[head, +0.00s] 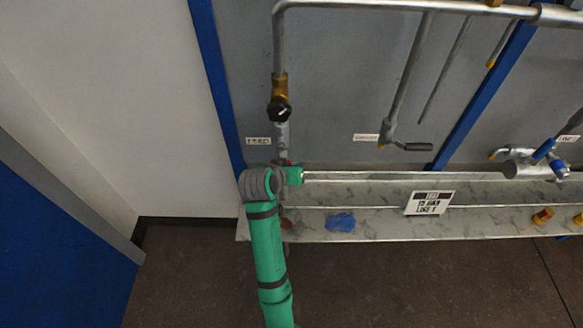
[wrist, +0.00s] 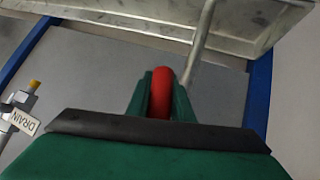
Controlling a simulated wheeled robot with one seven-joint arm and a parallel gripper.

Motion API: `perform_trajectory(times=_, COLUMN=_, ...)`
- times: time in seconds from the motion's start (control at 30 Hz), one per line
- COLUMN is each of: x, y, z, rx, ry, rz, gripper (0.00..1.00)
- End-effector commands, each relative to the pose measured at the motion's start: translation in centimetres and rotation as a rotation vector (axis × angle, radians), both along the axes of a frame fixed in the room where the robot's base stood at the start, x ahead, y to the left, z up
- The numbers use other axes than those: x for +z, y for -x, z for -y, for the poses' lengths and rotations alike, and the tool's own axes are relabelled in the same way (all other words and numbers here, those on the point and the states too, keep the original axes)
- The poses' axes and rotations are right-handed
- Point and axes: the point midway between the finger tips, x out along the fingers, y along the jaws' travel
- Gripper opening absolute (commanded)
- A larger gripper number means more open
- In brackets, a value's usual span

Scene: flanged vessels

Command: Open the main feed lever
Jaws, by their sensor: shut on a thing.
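The red lever handle (wrist: 161,100) stands between the two green fingers of my gripper (wrist: 162,80) in the wrist view. The gripper is shut on it, and the fingers hide part of its sides. In the head view my green gripper (head: 293,176) is at the lower end of the vertical feed pipe (head: 282,136), just below a label (head: 258,141) that seems to read FEED. Only a speck of red shows there; my arm hides the rest of the lever. A brass valve with a black knob (head: 279,108) sits higher on the same pipe.
A marbled shelf (head: 385,192) with a metal rail runs below the panel. It bears a blue cloth-like lump (head: 340,222) and a white sign (head: 429,203). Another lever (head: 416,147) hangs to the right. The DRAIN label (wrist: 22,122) shows in the wrist view. Blue posts (head: 216,75) frame the panel.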

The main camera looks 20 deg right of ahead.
Motion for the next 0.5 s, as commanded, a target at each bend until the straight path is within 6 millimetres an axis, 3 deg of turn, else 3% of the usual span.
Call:
perform_trajectory(times=0.1, x=0.84, y=-0.59, z=-0.48, rx=0.015, ry=0.006, rz=0.020, gripper=0.00)
perform_trajectory(times=0.13, x=0.85, y=-0.59, z=-0.47, rx=0.015, ry=0.006, rz=0.020, gripper=0.27)
perform_trajectory(times=0.2, x=0.79, y=-0.55, z=-0.41, rx=0.013, ry=0.007, rz=0.017, gripper=0.39)
perform_trajectory(times=0.5, x=0.39, y=-0.43, z=-0.40, rx=0.012, ry=0.003, rz=0.010, gripper=0.39)
